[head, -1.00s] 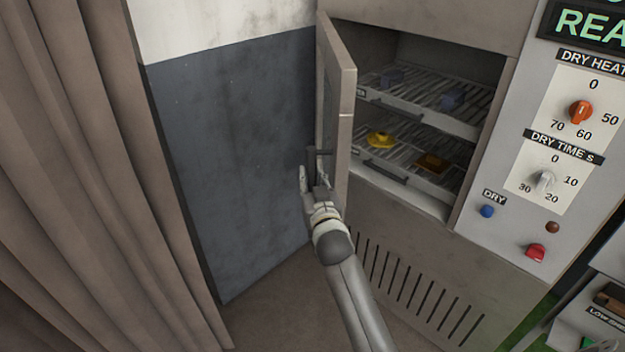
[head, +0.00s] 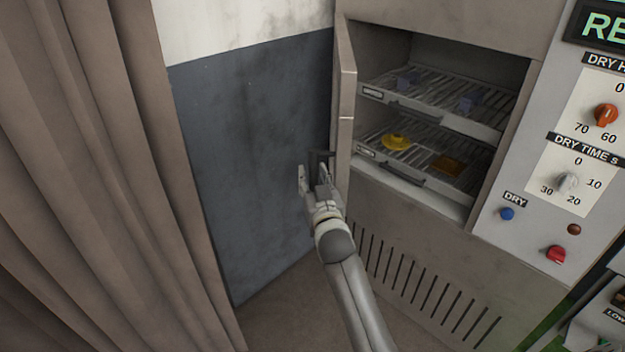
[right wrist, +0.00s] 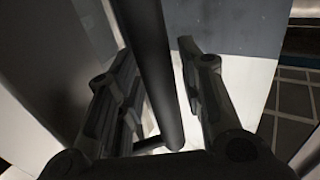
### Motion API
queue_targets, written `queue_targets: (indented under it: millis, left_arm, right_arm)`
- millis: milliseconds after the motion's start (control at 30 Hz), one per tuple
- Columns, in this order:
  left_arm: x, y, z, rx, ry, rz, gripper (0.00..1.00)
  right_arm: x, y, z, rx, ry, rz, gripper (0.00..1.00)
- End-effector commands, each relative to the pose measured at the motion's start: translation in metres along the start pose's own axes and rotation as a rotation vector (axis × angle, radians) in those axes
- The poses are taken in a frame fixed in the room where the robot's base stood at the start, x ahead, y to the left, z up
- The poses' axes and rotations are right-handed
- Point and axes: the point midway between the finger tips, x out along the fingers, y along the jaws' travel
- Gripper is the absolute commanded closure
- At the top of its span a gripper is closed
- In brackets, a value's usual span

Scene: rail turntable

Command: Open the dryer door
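The dryer door (head: 346,125) stands wide open at the left side of the dryer's opening, seen nearly edge-on in the head view. Its dark bar handle (head: 320,158) is on the door's left side. My right gripper (head: 313,180) is at this handle, with its fingers apart. In the right wrist view, the handle (right wrist: 153,65) runs between the two fingers (right wrist: 160,95), with a visible gap on the left finger's side. The right finger is close to the bar; I cannot tell if it touches. My left gripper is out of view.
Inside the dryer, two wire racks (head: 430,110) hold small blue, yellow and orange-brown pieces. A control panel (head: 530,190) with knobs and buttons is at the right. A dark wall (head: 250,150) and a brown curtain (head: 90,180) stand to the left.

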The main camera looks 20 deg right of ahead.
Motion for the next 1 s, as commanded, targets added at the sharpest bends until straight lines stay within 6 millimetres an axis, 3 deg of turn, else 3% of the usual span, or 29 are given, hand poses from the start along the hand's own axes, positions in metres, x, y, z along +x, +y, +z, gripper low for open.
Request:
queue_targets:
  millis: [467,1000]
  left_arm:
    - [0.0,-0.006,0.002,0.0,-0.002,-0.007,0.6]
    - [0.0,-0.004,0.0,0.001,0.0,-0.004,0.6]
  right_arm:
    - [-0.009,-0.001,0.004,0.0,-0.006,-0.001,0.56]
    - [-0.1,0.0,0.003,0.001,-0.006,0.0,0.56]
